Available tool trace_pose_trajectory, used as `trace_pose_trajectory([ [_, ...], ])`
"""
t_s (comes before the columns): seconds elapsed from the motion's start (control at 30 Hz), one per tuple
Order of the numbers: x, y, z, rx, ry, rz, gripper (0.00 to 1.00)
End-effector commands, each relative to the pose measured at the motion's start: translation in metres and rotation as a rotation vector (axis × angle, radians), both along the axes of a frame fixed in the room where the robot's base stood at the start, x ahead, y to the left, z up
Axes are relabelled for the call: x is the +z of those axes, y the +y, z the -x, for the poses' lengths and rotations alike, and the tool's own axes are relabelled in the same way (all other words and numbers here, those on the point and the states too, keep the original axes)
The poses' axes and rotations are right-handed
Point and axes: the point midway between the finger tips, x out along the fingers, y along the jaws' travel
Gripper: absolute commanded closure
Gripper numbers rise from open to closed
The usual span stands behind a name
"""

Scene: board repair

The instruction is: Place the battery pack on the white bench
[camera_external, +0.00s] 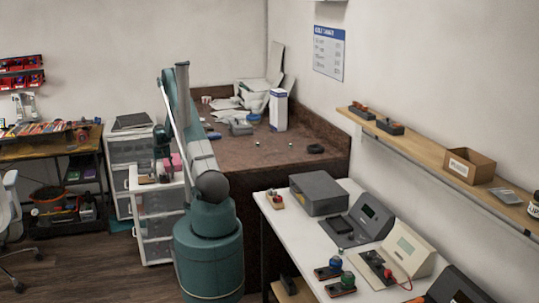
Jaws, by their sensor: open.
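The white bench (300,240) runs along the right wall and carries several instruments. I cannot pick out the battery pack with certainty; small items lie on the white drawer unit (155,225), on the brown worktop and on the white bench. My gripper (163,172) is small and dark in this view. It appears low over the top of the white drawer unit, near small brownish items (146,180) and a pink item (178,162). Its jaws are open; the fingertips are too small to make out, and nothing held shows.
The brown worktop (260,155) behind holds papers and a white-blue box (278,110). A shelf (440,160) overhangs the bench.

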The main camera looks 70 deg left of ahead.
Motion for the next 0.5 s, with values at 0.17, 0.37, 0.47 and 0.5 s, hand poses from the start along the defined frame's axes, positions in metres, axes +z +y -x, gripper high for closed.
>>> trace_pose_trajectory([
  [0.17, 0.0001, 0.0001, 0.0, 0.0, 0.0, 0.0, 0.45],
  [0.37, 0.0001, 0.0001, -0.0001, 0.0, 0.0, 0.0, 0.57],
  [0.47, 0.0001, 0.0001, -0.0001, 0.0, 0.0, 0.0, 0.7],
  [0.5, 0.0001, 0.0001, -0.0001, 0.0, 0.0, 0.0, 0.75],
])
